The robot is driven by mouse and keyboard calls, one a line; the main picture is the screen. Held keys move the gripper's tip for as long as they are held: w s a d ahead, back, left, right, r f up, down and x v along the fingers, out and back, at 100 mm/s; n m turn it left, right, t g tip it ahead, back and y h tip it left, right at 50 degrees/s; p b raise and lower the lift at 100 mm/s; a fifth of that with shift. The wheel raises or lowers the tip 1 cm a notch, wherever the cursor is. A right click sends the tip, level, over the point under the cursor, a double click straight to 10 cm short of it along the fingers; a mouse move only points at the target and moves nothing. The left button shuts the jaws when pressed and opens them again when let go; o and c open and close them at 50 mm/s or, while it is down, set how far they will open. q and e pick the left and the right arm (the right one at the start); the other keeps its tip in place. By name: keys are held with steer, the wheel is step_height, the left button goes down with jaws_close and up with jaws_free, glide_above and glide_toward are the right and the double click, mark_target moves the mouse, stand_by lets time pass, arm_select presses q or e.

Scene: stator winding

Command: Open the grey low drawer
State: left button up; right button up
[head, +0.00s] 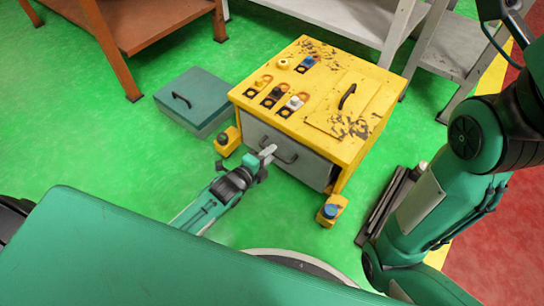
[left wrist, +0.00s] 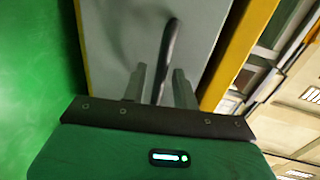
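The grey low drawer (head: 312,170) is the grey front in the yellow cabinet (head: 330,110), below its top. It looks flush with the cabinet. Its dark bar handle (head: 287,158) also shows in the left wrist view (left wrist: 168,45). My left gripper (head: 268,153) is at the handle in the head view. In the left wrist view (left wrist: 160,88) its two fingers stand apart, one on each side of the handle, with gaps visible. I cannot tell whether either finger touches it. My right arm (head: 460,150) is at the right; its gripper is not visible.
A teal box with a handle (head: 195,95) sits on the green floor left of the cabinet. Yellow feet with knobs (head: 330,210) stick out at the cabinet's front corners. Orange (head: 140,25) and grey (head: 350,20) tables stand behind. Floor left of my left arm is clear.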

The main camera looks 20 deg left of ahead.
arm_select(q)
steer(key=shift+x, duration=0.9)
jaws_close()
steer(key=shift+s, duration=0.1)
